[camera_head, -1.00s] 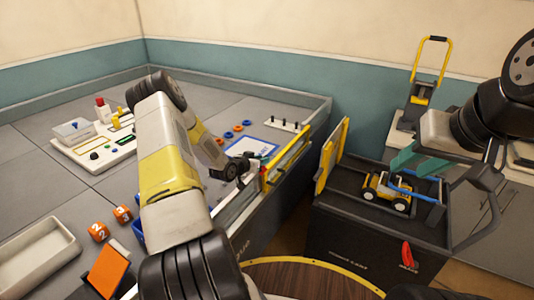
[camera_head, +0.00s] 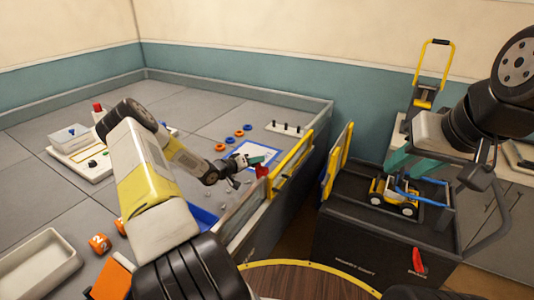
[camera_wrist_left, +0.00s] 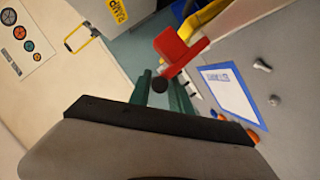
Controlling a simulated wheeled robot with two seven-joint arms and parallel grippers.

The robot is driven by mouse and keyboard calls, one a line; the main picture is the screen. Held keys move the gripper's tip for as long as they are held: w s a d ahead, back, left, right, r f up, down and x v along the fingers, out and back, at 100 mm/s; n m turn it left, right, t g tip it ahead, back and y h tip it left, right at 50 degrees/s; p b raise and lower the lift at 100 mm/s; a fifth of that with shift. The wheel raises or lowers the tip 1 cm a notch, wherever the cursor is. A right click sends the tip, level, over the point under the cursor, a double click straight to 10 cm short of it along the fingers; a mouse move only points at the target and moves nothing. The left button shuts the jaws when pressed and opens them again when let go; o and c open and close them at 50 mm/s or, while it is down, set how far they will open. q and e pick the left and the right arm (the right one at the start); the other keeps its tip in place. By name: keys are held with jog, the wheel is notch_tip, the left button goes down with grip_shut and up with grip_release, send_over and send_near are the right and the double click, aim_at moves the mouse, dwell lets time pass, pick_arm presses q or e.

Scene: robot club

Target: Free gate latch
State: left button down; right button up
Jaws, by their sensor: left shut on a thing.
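The red gate latch (camera_head: 262,171) is at the pen's side wall, beside the yellow-edged gate (camera_head: 291,160). In the left wrist view the red latch (camera_wrist_left: 178,48) ends in a black round knob (camera_wrist_left: 160,85). My left gripper (camera_head: 252,161) reaches over the wall from the left. Its teal fingers (camera_wrist_left: 160,97) are close around the knob, one on each side. My right gripper (camera_head: 430,168) is above the cart at the right, with teal fingers partly visible. The arm and cart handle obscure its opening.
A dark cart (camera_head: 345,240) with a yellow buggy (camera_head: 395,194) stands right of the pen, its yellow-edged flap (camera_head: 337,160) raised. Inside the pen are a blue-bordered sheet (camera_head: 252,152), small rings and a pegged white bar (camera_head: 283,128). A grey tray (camera_head: 38,262) lies at left.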

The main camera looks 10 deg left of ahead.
pick_arm(q)
jog(key=shift+s+d+f, duration=0.15)
jog(key=shift+s+f, duration=0.05)
jog(key=shift+f, duration=0.15)
jog(key=c, duration=1.4)
grip_release()
jog(key=shift+o, duration=0.4)
jog(key=shift+w+r, duration=0.1)
jog(key=shift+r, duration=0.05)
jog(key=v, duration=0.7)
jog(key=shift+s+a, duration=0.3)
jog(key=shift+r, duration=0.15)
